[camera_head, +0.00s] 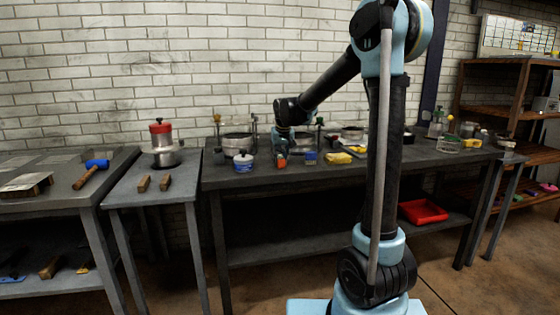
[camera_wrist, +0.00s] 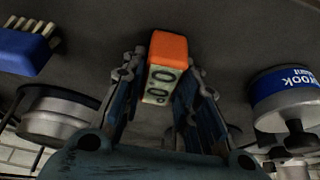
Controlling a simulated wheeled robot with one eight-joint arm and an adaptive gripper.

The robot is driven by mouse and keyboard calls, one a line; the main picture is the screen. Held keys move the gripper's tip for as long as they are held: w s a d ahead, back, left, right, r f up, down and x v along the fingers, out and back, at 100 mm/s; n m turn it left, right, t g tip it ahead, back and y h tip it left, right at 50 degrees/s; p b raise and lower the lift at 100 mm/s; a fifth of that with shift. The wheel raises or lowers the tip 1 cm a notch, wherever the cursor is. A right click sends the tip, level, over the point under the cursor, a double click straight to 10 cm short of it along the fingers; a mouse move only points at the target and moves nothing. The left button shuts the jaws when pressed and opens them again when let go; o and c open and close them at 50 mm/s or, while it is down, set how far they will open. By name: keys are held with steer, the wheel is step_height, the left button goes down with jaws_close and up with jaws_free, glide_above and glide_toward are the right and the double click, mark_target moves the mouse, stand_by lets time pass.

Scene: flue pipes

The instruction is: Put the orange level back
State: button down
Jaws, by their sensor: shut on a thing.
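The orange level (camera_wrist: 167,50) is a small block with an orange top and a pale display face that reads like 0.0. It sits between the two fingers of my gripper (camera_wrist: 165,72) in the wrist view, and the gripper is shut on it. In the head view the orange level (camera_head: 281,161) shows as a small orange patch under my gripper (camera_head: 283,151), low at the front part of the long dark bench (camera_head: 370,167). I cannot tell whether it touches the bench top.
A blue-and-white tin (camera_head: 243,163) stands left of my gripper. A blue brush (camera_wrist: 25,48) and a yellow block (camera_head: 338,158) are on its other side. Glass and metal vessels (camera_head: 237,142) stand behind. A red tray (camera_head: 423,211) is on the lower shelf.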

steer(key=c, duration=1.2)
jaws_free()
steer(key=shift+c, duration=0.2)
steer(key=v, duration=1.2)
steer(key=s+d+f, duration=0.3)
steer(key=s+d, duration=0.6)
steer(key=s+d+f+m, duration=0.1)
steer(key=s+d+f, duration=0.3)
steer(key=s, duration=0.5)
steer(key=s+d+f+m+g, duration=0.1)
steer(key=s+d+f, duration=0.4)
steer(key=s+f, duration=0.4)
steer(key=s+d+f+m+g+h, duration=0.1)
steer(key=s+d+f, duration=0.4)
steer(key=s, duration=0.4)
steer(key=shift+s+f, duration=0.3)
steer(key=shift+f, duration=0.55)
